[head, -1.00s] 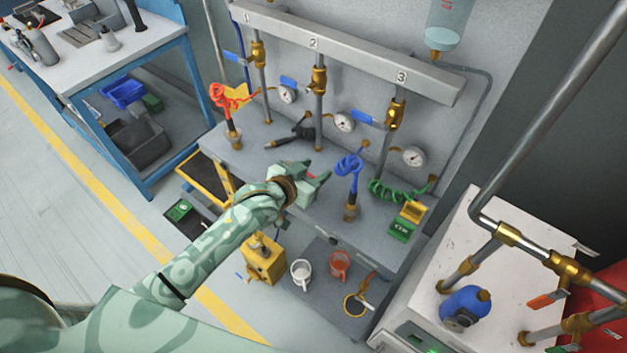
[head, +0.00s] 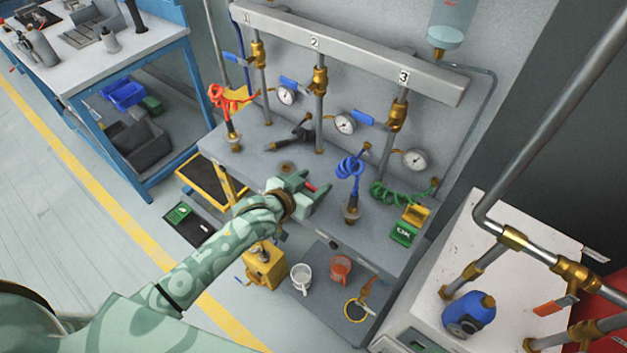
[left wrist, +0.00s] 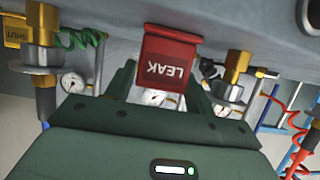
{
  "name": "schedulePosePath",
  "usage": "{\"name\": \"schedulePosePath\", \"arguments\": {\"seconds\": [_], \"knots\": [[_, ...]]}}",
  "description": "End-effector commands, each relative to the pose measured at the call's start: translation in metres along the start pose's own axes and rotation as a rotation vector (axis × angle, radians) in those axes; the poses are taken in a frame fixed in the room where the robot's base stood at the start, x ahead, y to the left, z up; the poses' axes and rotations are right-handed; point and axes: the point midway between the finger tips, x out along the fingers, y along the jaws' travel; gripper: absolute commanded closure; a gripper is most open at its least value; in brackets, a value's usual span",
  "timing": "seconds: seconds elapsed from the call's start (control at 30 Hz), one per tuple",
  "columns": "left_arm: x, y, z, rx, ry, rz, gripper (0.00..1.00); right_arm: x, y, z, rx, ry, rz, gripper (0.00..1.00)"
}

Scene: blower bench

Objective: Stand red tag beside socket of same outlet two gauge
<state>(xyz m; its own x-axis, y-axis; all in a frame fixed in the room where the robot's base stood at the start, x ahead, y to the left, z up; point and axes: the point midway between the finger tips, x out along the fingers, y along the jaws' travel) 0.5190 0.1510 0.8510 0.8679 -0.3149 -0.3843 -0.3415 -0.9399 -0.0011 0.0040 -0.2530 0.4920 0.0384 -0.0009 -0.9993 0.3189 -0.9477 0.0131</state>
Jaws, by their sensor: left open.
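The red tag (left wrist: 170,62), marked LEAK upside down in the left wrist view, shows between the fingers of my left gripper (head: 309,188). Its top edge in that picture meets the grey bench surface. In the head view only a small red piece (head: 310,187) shows; the fingers hide the rest. My left gripper is open around it, over the bench's front part. An empty socket (head: 287,167) lies just behind the gripper. A socket with a blue coiled hose (head: 350,212) stands to its right. Gauge two (head: 346,124) is on the wall behind. My right gripper is out of view.
The orange hose (head: 232,98) is at the bench's left, the green hose (head: 395,194) at its right. A green tag (head: 404,232) and a yellow tag (head: 416,214) stand front right. A black nozzle (head: 292,138) lies behind the gripper. Cups (head: 340,267) stand on the lower shelf.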

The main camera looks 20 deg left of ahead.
Motion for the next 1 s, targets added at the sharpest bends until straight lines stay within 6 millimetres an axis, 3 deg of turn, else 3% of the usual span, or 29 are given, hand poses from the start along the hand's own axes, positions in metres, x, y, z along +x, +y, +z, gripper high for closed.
{"name": "schedulePosePath", "arguments": {"seconds": [0.4,0.6,0.83,0.93,1.0], "knots": [[-0.093,0.000,-0.003,0.001,0.000,0.000,0.46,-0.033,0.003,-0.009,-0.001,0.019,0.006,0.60],[-0.111,0.000,-0.002,0.000,0.001,0.000,0.46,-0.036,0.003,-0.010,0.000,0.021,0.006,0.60],[-0.112,0.000,0.000,0.000,-0.001,-0.001,0.46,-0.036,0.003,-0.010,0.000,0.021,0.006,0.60],[-0.109,-0.004,0.023,-0.002,-0.044,-0.017,0.46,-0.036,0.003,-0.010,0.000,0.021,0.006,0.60],[-0.107,-0.011,0.065,-0.004,-0.124,-0.044,0.46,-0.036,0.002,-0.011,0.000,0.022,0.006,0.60]]}}
